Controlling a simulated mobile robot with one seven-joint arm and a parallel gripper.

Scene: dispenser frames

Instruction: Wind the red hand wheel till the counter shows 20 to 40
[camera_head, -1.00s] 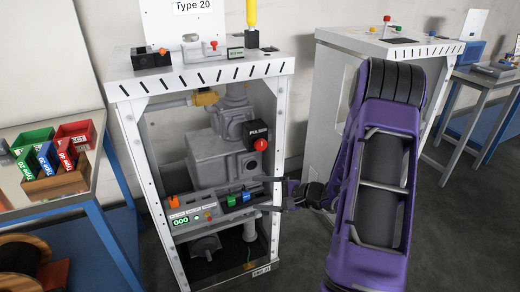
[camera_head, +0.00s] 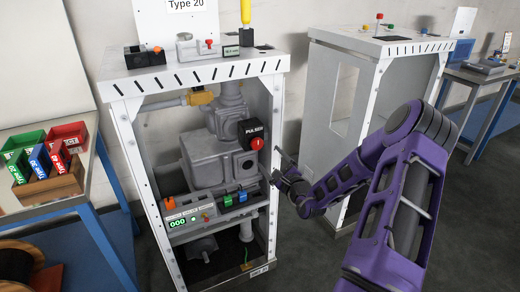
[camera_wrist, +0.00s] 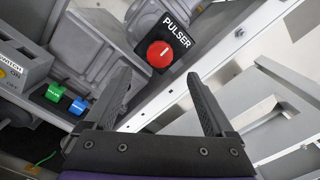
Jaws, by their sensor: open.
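The red hand wheel (camera_head: 257,143) is a round red knob on a black box marked PULSER (camera_head: 250,130), inside the open white dispenser frame. The counter (camera_head: 177,222) on the lower panel shows 000 in green. My gripper (camera_head: 273,167) is open and empty at the frame's right front post, just below and right of the wheel. In the wrist view the red wheel (camera_wrist: 160,54) lies ahead of my open gripper (camera_wrist: 157,76), roughly between the fingertips and beyond them. I see no contact with the wheel.
The white right front post (camera_head: 272,200) stands close to my fingers. Green (camera_head: 228,201) and blue (camera_head: 243,197) blocks sit on the panel below. A second white cabinet (camera_head: 335,120) stands to the right. A bench with red, blue and green boxes (camera_head: 40,160) is at the left.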

